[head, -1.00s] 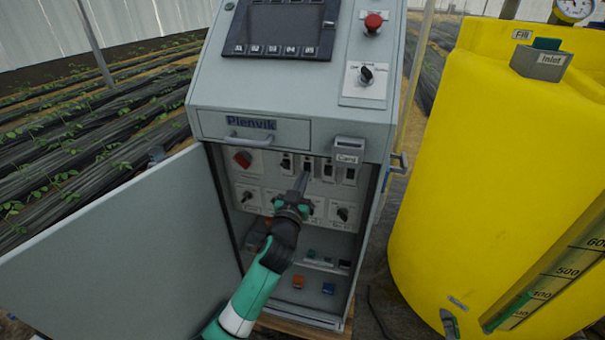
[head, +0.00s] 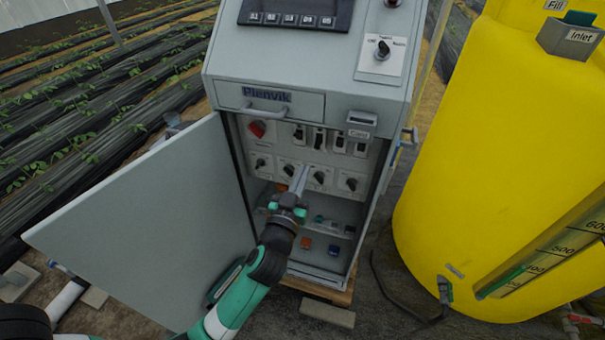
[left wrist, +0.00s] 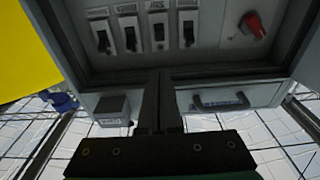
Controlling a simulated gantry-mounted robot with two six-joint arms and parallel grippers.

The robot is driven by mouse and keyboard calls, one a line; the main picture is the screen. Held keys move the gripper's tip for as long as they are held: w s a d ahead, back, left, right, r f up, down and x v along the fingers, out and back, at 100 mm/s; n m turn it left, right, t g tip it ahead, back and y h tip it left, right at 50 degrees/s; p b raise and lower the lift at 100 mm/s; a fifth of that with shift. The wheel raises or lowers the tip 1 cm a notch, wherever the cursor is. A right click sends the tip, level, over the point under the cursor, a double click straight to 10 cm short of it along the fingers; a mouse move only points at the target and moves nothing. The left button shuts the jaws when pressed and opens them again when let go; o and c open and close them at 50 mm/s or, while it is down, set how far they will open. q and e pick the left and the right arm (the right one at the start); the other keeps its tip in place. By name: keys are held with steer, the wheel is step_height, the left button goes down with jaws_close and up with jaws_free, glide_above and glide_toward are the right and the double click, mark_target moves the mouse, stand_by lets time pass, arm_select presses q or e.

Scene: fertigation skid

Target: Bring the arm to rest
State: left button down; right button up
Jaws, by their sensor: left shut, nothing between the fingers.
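My left arm reaches from the bottom of the head view toward the open grey control cabinet (head: 300,110). The left gripper (head: 302,170) is shut and empty, its tips in front of the row of dials below the breaker switches (head: 319,138). In the left wrist view its closed fingers (left wrist: 160,76) point at the cabinet, with the switches (left wrist: 130,36) beyond the tips. I cannot tell the exact gap to the panel. My right gripper is not in view.
The cabinet door (head: 150,220) stands open to the left of my arm. A red rotary switch (head: 257,129) is at the panel's upper left. A drawer with a handle (head: 265,107) is above the opening. A yellow tank (head: 470,150) stands at the right.

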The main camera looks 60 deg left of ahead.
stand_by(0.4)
arm_select(q)
steer(key=w+d+r+t+p, duration=0.2)
steer(key=d+r, duration=0.1)
steer(key=r, duration=0.6)
steer(key=w+d+r+n+t+p, duration=0.1)
steer(key=d+r+t+p, duration=0.15)
steer(key=r, duration=0.55)
steer(key=w+d+r+t+p, duration=0.15)
steer(key=d+r, duration=0.25)
steer(key=r, duration=0.5)
steer(key=s+d+r+m+t+h+p, duration=0.1)
steer(key=s+d+r+m+t+h, duration=0.5)
steer(key=r, duration=0.5)
steer(key=s+d+r+m+t+h+p, duration=0.1)
steer(key=s+d+r+m+t+h, duration=0.15)
steer(key=d+r+h, duration=0.7)
step_height(320, 180, up, 39)
steer(key=m+g+p, duration=0.1)
steer(key=m+p, duration=0.1)
steer(key=p, duration=3.5)
steer(key=shift+a+p, duration=0.3)
steer(key=shift+p, duration=0.1)
